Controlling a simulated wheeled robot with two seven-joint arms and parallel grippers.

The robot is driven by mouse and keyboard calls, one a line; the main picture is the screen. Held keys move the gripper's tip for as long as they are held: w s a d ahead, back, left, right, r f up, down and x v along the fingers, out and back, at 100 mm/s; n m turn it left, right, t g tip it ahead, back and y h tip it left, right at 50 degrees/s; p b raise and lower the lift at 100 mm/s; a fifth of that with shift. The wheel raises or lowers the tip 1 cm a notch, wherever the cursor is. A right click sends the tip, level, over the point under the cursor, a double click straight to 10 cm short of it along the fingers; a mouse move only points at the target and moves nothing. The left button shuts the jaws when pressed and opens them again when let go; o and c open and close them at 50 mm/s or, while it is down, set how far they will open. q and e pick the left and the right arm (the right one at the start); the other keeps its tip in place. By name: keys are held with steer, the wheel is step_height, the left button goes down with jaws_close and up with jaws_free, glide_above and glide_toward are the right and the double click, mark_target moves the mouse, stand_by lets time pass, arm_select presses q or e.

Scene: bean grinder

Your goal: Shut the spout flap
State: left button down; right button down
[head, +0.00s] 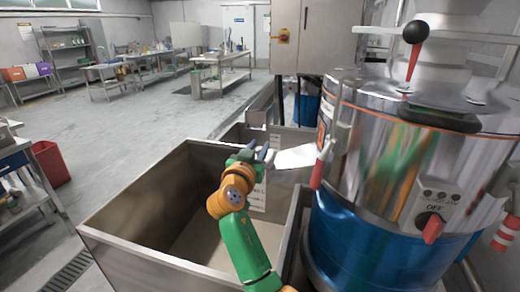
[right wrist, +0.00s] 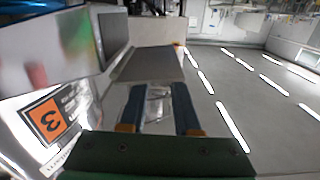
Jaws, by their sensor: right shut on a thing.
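The bean grinder (head: 385,150) is a shiny metal drum with a blue base at the right of the head view. Its spout flap (head: 296,157) is a bright flat plate sticking out to the left from the drum's side, so it stands open. My right gripper (head: 262,153) is at the flap's outer left end, shut on it. In the right wrist view, the blue fingers (right wrist: 160,108) close around a shiny metal piece, and a grey plate (right wrist: 148,63) extends beyond them. The fingers partly hide the flap's end. My left gripper is not in view.
A large open metal bin (head: 130,245) stands below my right arm, with another bin behind it. A red-handled lever with a black knob (head: 415,32) and a red OFF switch (head: 432,222) are on the grinder. Open floor (head: 140,130) lies to the left.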

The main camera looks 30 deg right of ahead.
steer(key=n, duration=0.1)
steer(key=f+n, duration=0.1)
steer(key=n, duration=0.2)
steer(key=shift+w+a+f+n+b, duration=0.25)
steer(key=shift+f+n+b, duration=0.05)
steer(key=shift+f+b, duration=0.1)
steer(key=n, duration=0.2)
steer(key=f+n, duration=0.1)
steer(key=n, duration=0.1)
steer(key=shift+w+f+n+p, duration=0.1)
steer(key=shift+f+n+p, duration=0.1)
steer(key=shift+n+p, duration=0.1)
steer(key=f+n+p, duration=0.1)
steer(key=n, duration=0.2)
steer(key=f+n+p, duration=0.1)
steer(key=n, duration=0.2)
steer(key=s+f+n+p, duration=0.1)
steer(key=n, duration=0.2)
steer(key=shift+d+p, duration=0.35)
steer(key=shift+d, duration=0.05)
steer(key=shift+n, duration=0.4)
